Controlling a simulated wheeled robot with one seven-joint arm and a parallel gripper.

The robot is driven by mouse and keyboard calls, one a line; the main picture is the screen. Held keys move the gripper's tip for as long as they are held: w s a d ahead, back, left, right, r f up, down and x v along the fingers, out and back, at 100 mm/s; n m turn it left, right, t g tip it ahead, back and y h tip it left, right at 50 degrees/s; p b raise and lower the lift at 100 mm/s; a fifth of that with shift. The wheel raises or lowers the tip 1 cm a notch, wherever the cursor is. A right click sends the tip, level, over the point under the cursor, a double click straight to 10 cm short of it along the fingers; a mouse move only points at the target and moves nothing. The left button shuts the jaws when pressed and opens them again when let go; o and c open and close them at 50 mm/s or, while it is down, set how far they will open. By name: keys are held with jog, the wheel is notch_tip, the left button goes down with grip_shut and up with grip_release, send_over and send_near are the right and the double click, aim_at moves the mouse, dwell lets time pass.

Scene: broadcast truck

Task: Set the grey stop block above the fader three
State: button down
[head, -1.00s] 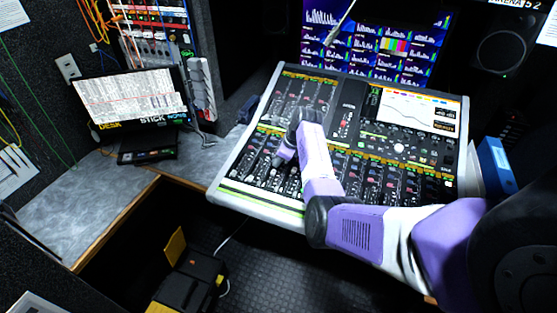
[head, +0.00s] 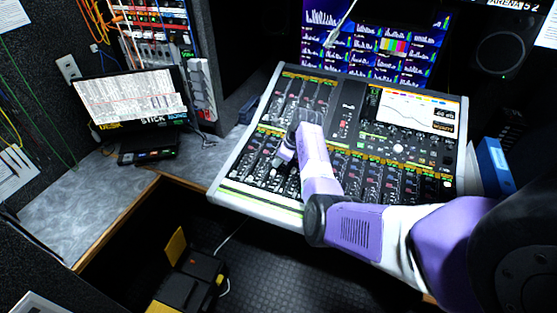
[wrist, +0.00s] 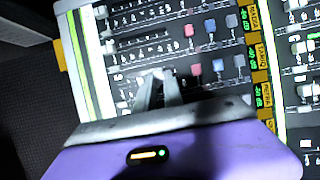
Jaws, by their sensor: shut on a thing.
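My gripper (wrist: 158,80) points down at the fader area of the mixing console (wrist: 220,75). Its two grey fingers are close together, shut on a small pale grey piece at their tips, which looks like the grey stop block (wrist: 158,73). The fingers hide most of it. In the head view my gripper (head: 277,162) is low over the left fader bank. Rows of fader slots and caps surround the fingertips in the wrist view. I cannot tell which is fader three, or whether the block touches the panel.
Red and blue caps (wrist: 210,25) stand just beyond the fingers. Screens (head: 377,42) rise behind the console. A laptop-like display (head: 130,97) stands on the left counter. A blue binder (head: 496,165) is at the console's right. A black and yellow case (head: 190,280) is on the floor.

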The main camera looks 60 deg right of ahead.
jog(key=shift+d+f+b, duration=0.1)
jog(key=shift+f+b, duration=0.45)
jog(key=shift+f, duration=0.05)
jog(key=c, duration=1.4)
grip_release()
jog(key=shift+o, duration=0.2)
jog(key=v, duration=0.7)
jog(key=shift+s+r, duration=0.2)
jog(key=shift+r, duration=0.15)
